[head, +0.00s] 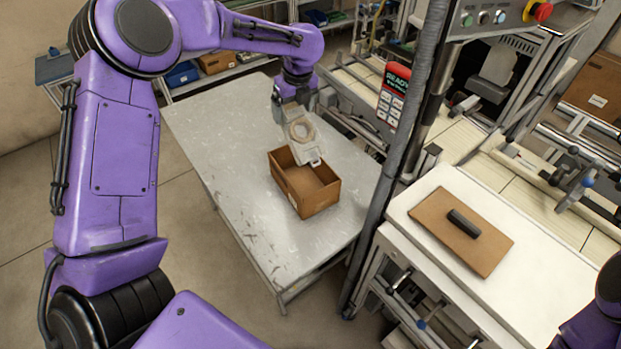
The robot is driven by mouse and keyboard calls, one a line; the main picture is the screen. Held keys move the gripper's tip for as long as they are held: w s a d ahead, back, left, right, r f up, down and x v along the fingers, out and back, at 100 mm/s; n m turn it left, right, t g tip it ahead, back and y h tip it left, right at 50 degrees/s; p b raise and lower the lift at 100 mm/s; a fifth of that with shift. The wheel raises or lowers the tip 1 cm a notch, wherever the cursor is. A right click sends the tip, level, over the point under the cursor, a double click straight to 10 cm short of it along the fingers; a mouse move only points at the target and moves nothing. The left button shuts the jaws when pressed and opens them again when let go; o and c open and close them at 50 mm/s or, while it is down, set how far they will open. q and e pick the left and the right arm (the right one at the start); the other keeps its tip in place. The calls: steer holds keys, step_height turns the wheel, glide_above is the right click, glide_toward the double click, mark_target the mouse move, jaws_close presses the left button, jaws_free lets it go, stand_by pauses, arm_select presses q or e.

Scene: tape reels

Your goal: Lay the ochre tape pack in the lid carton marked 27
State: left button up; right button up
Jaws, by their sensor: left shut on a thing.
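My left gripper (291,108) is shut on a pale beige tape pack with a ring-shaped reel, which I take to be the ochre tape pack (305,144). It holds the pack tilted, over the back edge of an open brown carton (312,205). In this view the pack's lower end overlaps the carton's rim; I cannot tell if they touch. The carton stands on the grey table, and the part of its inside I see looks empty. No number is readable on it. A flat brown lid (439,216) with a black handle lies on the white table. My right gripper is out of view.
The grey metal table (230,170) is clear around the carton. A dark post (400,150) with a red-and-black sign stands between it and the white table (540,290). Roller conveyors and machinery fill the right back. Blue and brown bins sit on a low back shelf.

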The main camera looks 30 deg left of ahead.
mark_target(301, 124)
arm_select(q)
steer(key=shift+w+f+b, duration=0.35)
steer(key=shift+f+b, duration=0.05)
steer(key=shift+f, duration=0.25)
steer(key=shift+w+f+b, duration=0.3)
steer(key=shift+f+b, duration=0.1)
steer(key=shift+f, duration=0.2)
step_height(301, 124, down, 15)
steer(key=shift+s+r, duration=0.15)
steer(key=shift+s, duration=0.3)
steer(key=o, duration=0.9)
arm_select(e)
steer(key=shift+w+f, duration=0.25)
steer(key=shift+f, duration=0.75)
arm_select(q)
steer(key=b+v, duration=0.3)
steer(key=v, duration=0.9)
steer(key=shift+r, duration=0.2)
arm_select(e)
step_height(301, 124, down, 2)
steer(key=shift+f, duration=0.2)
